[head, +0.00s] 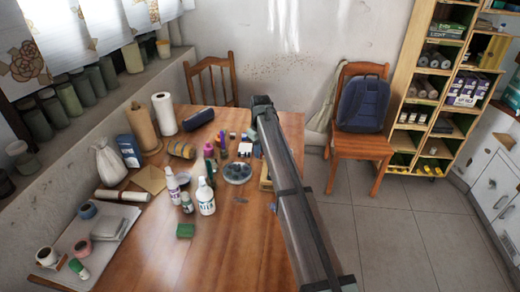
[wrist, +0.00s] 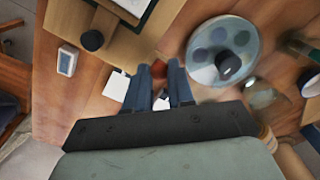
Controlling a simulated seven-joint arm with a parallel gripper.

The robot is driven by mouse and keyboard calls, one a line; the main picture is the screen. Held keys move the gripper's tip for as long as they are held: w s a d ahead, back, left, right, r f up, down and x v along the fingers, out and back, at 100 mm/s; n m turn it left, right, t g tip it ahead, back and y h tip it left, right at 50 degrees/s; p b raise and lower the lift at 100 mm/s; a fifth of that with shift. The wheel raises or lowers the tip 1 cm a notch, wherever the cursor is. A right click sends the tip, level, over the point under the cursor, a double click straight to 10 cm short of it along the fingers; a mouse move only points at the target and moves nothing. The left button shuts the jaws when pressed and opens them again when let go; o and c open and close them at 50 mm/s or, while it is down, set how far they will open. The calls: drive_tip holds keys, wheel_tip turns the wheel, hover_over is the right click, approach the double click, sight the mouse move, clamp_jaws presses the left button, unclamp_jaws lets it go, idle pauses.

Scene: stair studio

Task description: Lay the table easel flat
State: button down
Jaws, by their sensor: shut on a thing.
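What looks like the table easel, a wooden frame (wrist: 98,24) with a dark panel, lies at the upper left of the wrist view. In the head view only a pale wooden strip (head: 265,178) shows beside my arm, which hides the rest. Its tilt cannot be told. My gripper (wrist: 160,68) is beside the frame, its two blue-grey fingers close together. A small reddish-brown bit shows between the fingertips; I cannot tell whether it belongs to the easel. White pieces (wrist: 117,84) show beside and between the fingers.
A round palette (wrist: 198,58) is close by, also in the head view (head: 237,173). Several bottles, including a white one (head: 205,200), stand left of it on the wooden table (head: 225,260). A small white box (wrist: 67,61) is near the frame. The table's front is mostly clear.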

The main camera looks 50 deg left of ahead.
drive_tip(key=shift+w+a+f, duration=0.5)
drive_tip(key=shift+w+f, duration=0.25)
drive_tip(key=shift+w, duration=0.05)
drive_tip(key=shift+w+f, duration=0.1)
drive_tip(key=shift+f, duration=0.1)
drive_tip(key=c, duration=1.4)
unclamp_jaws()
drive_tip(key=shift+o, duration=0.7)
drive_tip(key=shift+w+f, duration=0.1)
drive_tip(key=shift+f, duration=0.05)
drive_tip(key=shift+s+r, duration=0.25)
wheel_tip(320, 180, up, 14)
drive_tip(key=shift+s+f, duration=0.15)
drive_tip(key=shift+f, duration=0.1)
